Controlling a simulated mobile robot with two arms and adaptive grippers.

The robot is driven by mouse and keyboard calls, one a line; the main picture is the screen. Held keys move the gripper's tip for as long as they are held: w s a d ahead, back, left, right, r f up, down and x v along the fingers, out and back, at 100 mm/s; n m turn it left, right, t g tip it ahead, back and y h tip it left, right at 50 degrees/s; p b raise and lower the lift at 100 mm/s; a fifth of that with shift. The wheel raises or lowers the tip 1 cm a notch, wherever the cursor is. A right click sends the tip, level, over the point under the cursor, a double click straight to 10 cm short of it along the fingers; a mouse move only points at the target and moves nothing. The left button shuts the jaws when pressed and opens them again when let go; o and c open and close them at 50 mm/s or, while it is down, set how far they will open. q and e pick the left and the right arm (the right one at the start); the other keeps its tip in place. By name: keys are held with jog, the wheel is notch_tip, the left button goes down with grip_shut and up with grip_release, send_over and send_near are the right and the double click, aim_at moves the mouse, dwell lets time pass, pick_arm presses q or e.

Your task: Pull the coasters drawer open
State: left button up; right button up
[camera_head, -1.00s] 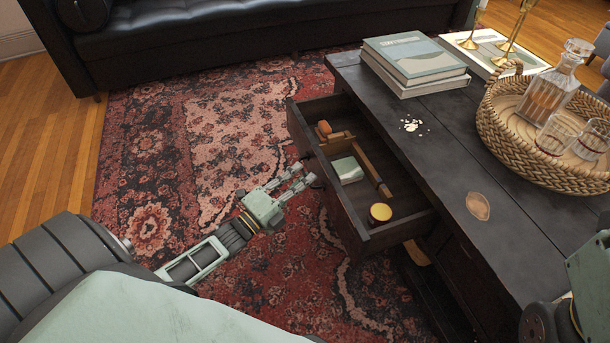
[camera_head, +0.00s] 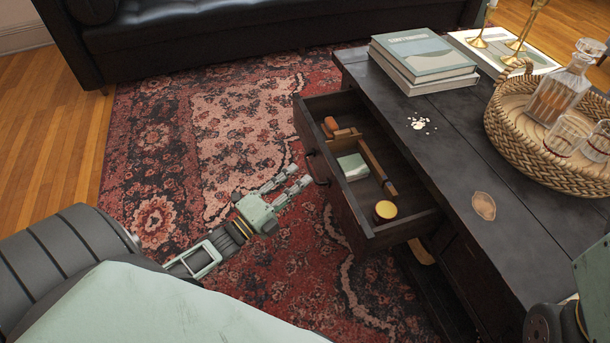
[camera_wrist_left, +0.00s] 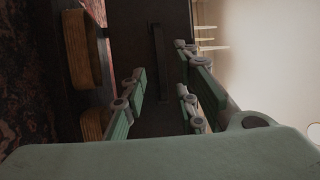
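The coasters drawer (camera_head: 352,222) of the dark coffee table stands pulled well out. Inside it are a pale boxed item (camera_head: 352,167), a round yellow-lidded tin (camera_head: 385,210), a wooden divider (camera_head: 377,165) and a small orange-brown item (camera_head: 331,124). My left gripper (camera_head: 298,175) is open and empty, just outside the drawer front and apart from its dark handle (camera_head: 319,171). In the left wrist view, the fingers (camera_wrist_left: 160,95) are spread, with the dark handle (camera_wrist_left: 160,62) seen beyond and between them. My right gripper is out of view; only part of that arm shows at lower right.
The tabletop (camera_head: 440,150) carries books (camera_head: 425,60), a woven tray (camera_head: 515,150) with a decanter and glasses, white crumbs (camera_head: 419,122) and a brown leaf-shaped piece (camera_head: 482,206). A black sofa stands behind. The patterned rug (camera_head: 230,130) left of the drawer is clear.

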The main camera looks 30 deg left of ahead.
pick_arm(q)
jog(key=v, duration=0.8)
jog(key=shift+s, duration=0.3)
jog(key=shift+a+f, duration=0.1)
